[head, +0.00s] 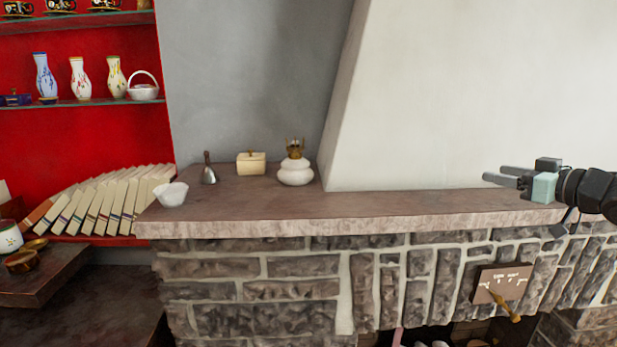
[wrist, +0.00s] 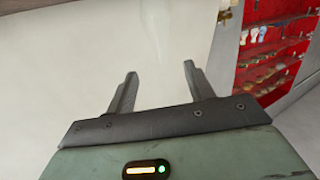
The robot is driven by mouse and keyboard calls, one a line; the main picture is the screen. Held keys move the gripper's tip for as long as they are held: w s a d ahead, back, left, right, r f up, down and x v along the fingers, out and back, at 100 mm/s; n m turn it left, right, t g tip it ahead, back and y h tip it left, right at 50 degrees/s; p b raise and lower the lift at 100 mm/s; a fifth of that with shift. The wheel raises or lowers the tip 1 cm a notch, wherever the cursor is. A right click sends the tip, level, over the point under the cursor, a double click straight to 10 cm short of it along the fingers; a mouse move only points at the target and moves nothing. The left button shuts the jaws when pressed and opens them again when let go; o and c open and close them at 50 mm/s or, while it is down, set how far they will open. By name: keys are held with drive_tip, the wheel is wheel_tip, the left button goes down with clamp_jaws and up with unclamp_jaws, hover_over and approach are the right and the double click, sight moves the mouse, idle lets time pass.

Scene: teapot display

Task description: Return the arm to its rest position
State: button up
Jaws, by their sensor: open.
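My gripper (head: 502,179) is at the right of the head view, above the right part of the stone mantel (head: 420,205) and in front of the white chimney wall. Its two fingers point left and are apart, with nothing between them. In the wrist view my gripper (wrist: 158,90) also shows its two dark fingers spread and empty, with pale wall beyond. My black wrist and forearm enter from the right edge of the head view. No teapot is clearly visible.
On the mantel's left stand a white bowl (head: 171,194), a small bell (head: 208,170), a cream box (head: 251,163) and a white oil lamp (head: 295,171). Red shelves (head: 120,140) hold vases and leaning books. A plaque (head: 503,284) hangs below my gripper. The mantel's middle is clear.

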drive_tip(key=s+a+f+g+h+b, duration=0.1)
drive_tip(key=s+a+f+g+h, duration=0.25)
drive_tip(key=a, duration=0.65)
drive_tip(key=s+a+f+g+h+b, duration=0.1)
drive_tip(key=s+a+f+g, duration=0.35)
drive_tip(key=a, duration=0.65)
drive_tip(key=s+a+f+g, duration=0.2)
drive_tip(key=s, duration=0.7)
drive_tip(key=s+a+f+n+g+h, duration=0.1)
drive_tip(key=s+a+f+g, duration=0.1)
drive_tip(key=s, duration=0.7)
drive_tip(key=s+a+f+g+h, duration=0.1)
drive_tip(key=s+a+f+g, duration=0.1)
drive_tip(key=s, duration=0.8)
drive_tip(key=shift+a+f+n+g, duration=0.4)
drive_tip(key=shift+a+f, duration=0.05)
drive_tip(key=shift+f, duration=0.25)
drive_tip(key=shift+w+h, duration=0.1)
drive_tip(key=shift+h, duration=0.15)
